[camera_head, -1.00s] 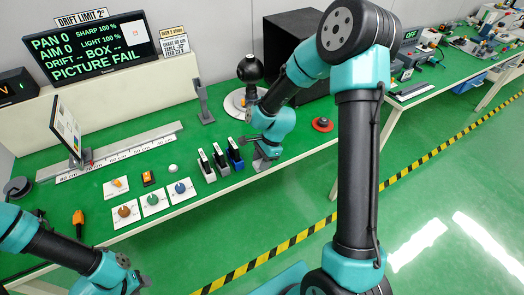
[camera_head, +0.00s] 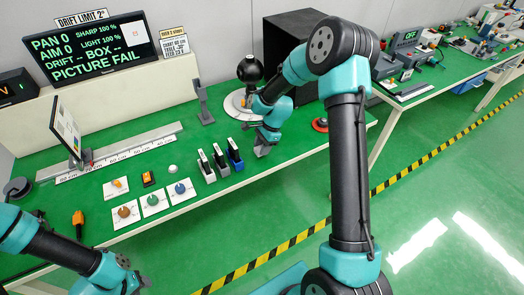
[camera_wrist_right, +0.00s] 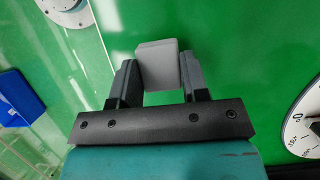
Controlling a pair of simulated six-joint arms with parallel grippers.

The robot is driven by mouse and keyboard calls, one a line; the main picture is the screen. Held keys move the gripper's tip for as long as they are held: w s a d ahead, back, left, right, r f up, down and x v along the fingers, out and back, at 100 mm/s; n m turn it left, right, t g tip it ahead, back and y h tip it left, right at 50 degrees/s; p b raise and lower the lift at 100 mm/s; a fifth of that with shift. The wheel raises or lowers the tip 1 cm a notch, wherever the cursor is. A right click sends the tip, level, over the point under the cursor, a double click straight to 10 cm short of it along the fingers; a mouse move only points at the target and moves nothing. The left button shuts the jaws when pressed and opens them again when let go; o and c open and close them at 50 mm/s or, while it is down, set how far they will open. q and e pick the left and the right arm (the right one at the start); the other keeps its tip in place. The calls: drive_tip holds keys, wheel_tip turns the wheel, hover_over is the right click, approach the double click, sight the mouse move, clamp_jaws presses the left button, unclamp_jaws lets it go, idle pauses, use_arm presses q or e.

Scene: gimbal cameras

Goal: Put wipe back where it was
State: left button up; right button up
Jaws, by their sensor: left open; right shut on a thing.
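My right gripper (camera_head: 263,150) is above the green table, to the right of the blue holder (camera_head: 235,154). In the right wrist view, its fingers are shut on a small pale grey block (camera_wrist_right: 157,62), which looks like the wipe. The block's far end sticks out between the fingertips over green surface. In the head view I cannot clearly tell the block from the gripper. My left gripper (camera_head: 138,284) is open at the lower left, off the table's front edge, and partly cut by the frame.
Two more upright holders (camera_head: 206,166) stand left of the blue one. A black ball camera (camera_head: 250,68) stands on a white dial base (camera_head: 238,103) behind my right gripper; a dial also shows in the wrist view (camera_wrist_right: 304,130). A red button (camera_head: 320,125) is to the right.

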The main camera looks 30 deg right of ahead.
drive_tip(key=shift+f, duration=1.25)
drive_tip(key=o, duration=0.8)
drive_tip(key=v, duration=1.2)
